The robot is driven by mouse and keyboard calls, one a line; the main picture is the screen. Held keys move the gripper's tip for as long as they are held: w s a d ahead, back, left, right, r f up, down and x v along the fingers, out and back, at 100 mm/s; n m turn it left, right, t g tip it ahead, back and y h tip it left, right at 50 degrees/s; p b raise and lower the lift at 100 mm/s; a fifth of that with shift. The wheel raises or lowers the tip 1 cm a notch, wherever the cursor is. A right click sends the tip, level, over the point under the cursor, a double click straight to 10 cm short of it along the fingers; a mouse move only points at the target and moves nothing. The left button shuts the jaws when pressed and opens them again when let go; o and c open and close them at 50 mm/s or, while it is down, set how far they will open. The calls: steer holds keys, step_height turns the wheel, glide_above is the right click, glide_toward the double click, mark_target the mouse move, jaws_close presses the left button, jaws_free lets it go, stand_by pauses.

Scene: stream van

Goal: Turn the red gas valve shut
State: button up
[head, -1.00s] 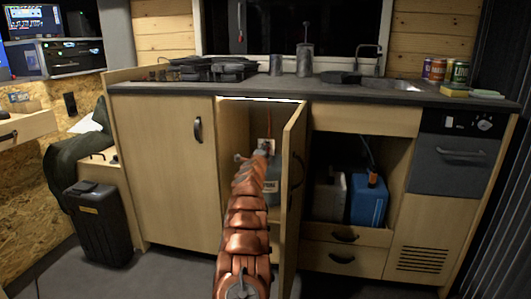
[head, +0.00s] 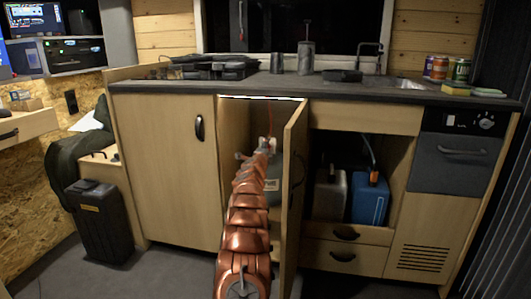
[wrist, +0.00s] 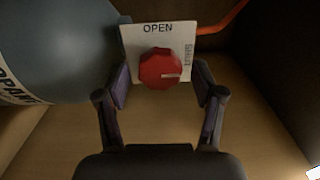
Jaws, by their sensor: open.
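The red gas valve (wrist: 161,69) is a round knob on a white plate (wrist: 134,40) marked OPEN at the top and SHUT at the right side. A pale line on the knob points right, towards the SHUT side. My gripper (wrist: 161,84) is open in the wrist view, with one finger to the left and one to the right of the knob; I cannot tell whether they touch it. In the head view my gripper (head: 256,155) is inside the open cupboard, and my arm hides the knob.
A grey gas bottle (wrist: 62,50) stands left of the plate, with an orange hose (wrist: 222,20) at the right. The open cupboard door (head: 293,190) stands close to the right of my arm. A blue canister (head: 370,199) sits in the bay further right.

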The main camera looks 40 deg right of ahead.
steer(key=shift+a, duration=0.15)
steer(key=v, duration=0.7)
stand_by(0.8)
steer(key=shift+s, duration=0.15)
stand_by(0.5)
